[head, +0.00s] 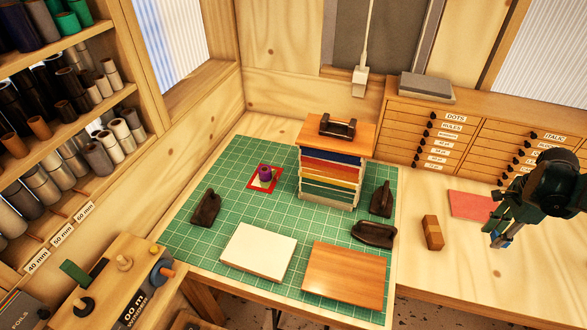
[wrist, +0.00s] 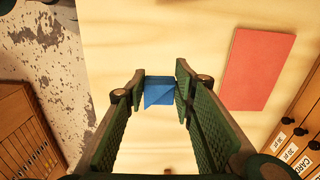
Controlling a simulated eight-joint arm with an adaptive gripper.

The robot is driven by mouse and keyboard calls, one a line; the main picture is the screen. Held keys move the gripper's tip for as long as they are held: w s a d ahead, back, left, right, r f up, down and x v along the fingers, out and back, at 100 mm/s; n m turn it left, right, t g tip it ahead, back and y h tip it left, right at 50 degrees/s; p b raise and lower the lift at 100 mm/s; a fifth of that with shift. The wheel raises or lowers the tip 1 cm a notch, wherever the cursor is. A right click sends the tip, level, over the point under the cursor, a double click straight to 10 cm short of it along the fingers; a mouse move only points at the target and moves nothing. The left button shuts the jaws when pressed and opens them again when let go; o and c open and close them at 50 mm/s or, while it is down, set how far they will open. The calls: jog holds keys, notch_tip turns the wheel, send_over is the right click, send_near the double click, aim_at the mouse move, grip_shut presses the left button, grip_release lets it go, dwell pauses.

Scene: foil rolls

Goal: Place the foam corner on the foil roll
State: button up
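The blue piece, which I take for the foam corner (wrist: 160,91), sits between my fingertips in the wrist view, with a pad against each side. In the head view its blue (head: 508,241) shows small at the tips of my gripper (head: 500,240). I cannot tell whether it touches the bench. My gripper (wrist: 160,88) is shut on it. A small purple roll (head: 265,173), apparently the foil roll, stands on a red card (head: 253,186) on the green mat, far to the left of my gripper. Its lower part blends into the card's pale centre.
On the mat (head: 190,235) stand a layered rack (head: 330,175), several dark tools, a white block (head: 258,252) and a wooden board (head: 345,273). A wooden block (head: 432,232) and a pink sheet (head: 470,205) lie between mat and gripper. Drawers (head: 430,130) line the back.

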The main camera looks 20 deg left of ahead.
jog(key=w+a+r+n, duration=0.3)
jog(key=w+a+n, duration=0.3)
jog(key=w+a, duration=1.55)
jog(key=w+a+r+n+b, duration=0.1)
jog(key=w+a+r+n, duration=0.15)
jog(key=a, duration=1.05)
jog(key=w+a+r+n, duration=0.1)
jog(key=w+a+n, duration=0.25)
jog(key=a, duration=1.05)
jog(key=w+a+r+n+b, duration=0.1)
jog(key=w+a+r+n, duration=0.15)
jog(key=a, duration=1.05)
jog(key=s+a, duration=0.2)
jog(key=a, duration=0.7)
jog(key=s+a+f+n, duration=0.1)
jog(key=s+a, duration=0.4)
jog(key=s, duration=0.3)
jog(key=s+a+f+n+p, duration=0.1)
jog(key=s+a+f+n, duration=0.1)
jog(key=s+a, duration=0.4)
jog(key=s, duration=0.3)
jog(key=shift+s+a, duration=0.2)
jog(key=shift+s, duration=0.05)
jog(key=shift+f, duration=0.2)
